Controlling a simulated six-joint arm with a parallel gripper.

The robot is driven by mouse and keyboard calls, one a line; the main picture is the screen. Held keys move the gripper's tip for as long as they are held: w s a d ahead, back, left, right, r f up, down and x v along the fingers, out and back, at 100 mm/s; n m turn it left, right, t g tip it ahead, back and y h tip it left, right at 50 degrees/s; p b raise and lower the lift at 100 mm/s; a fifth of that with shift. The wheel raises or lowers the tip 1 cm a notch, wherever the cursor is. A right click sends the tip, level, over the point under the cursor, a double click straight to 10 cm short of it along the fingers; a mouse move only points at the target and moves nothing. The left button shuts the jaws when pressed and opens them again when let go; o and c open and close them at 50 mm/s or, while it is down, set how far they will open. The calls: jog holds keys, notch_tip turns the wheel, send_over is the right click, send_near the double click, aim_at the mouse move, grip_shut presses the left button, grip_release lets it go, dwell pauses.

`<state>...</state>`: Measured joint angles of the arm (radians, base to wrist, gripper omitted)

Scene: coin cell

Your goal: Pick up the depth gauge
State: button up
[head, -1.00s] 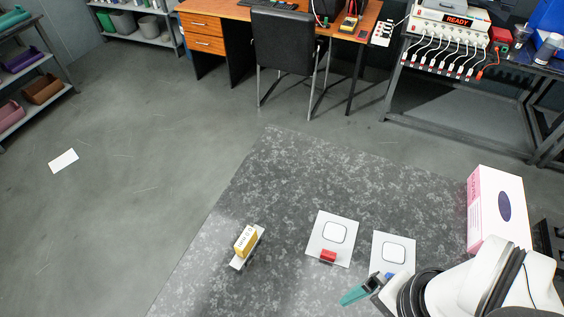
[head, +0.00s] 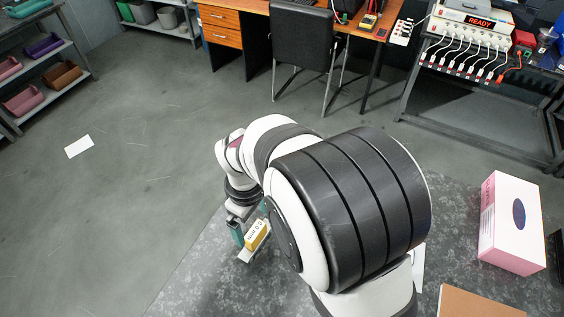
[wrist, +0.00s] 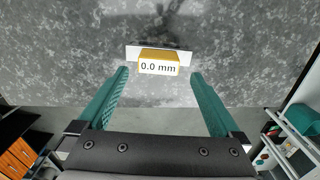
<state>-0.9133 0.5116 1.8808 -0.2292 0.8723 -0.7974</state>
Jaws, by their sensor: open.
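The depth gauge (head: 258,235) is a yellow block with a white face reading "0.0 mm" and a pale flat bar. It is on the grey speckled table top, toward its left edge. In the wrist view the gauge (wrist: 159,64) is ahead of the fingertips, centred between them, with its readout facing the camera. My gripper (wrist: 158,72) has two green fingers spread wide on either side, with nothing between them. In the head view my gripper (head: 250,222) is right at the gauge, and one finger shows on its left. My arm hides part of the table.
A pink and white box (head: 512,222) stands at the table's right side. A brown flat item (head: 478,302) lies at the front right. A sliver of a white card (head: 418,268) shows beside my arm. The table's left edge is close to the gauge.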

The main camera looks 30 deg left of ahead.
aim_at(255, 231)
notch_tip(255, 231, down, 5)
jog(key=shift+w+f, duration=0.1)
jog(key=shift+f, duration=0.1)
jog(key=c, duration=1.4)
jog(key=shift+r, duration=0.1)
jog(key=shift+c, duration=0.2)
notch_tip(255, 231, up, 4)
jog(key=shift+w+r, duration=0.1)
jog(key=shift+r, duration=0.1)
jog(key=w+d+r, duration=0.4)
jog(key=d+r, duration=0.2)
jog(key=d, duration=0.5)
jog(key=w+d+m, duration=0.2)
jog(key=m, duration=0.3)
jog(key=w+d+m, duration=0.3)
jog(key=m, duration=0.3)
jog(key=w+d+m, duration=0.2)
jog(key=w+m, duration=0.1)
jog(key=m, duration=0.2)
jog(key=shift+w+d+f+m, duration=0.1)
jog(key=shift+w+d+m, duration=0.1)
jog(key=shift+m, duration=0.1)
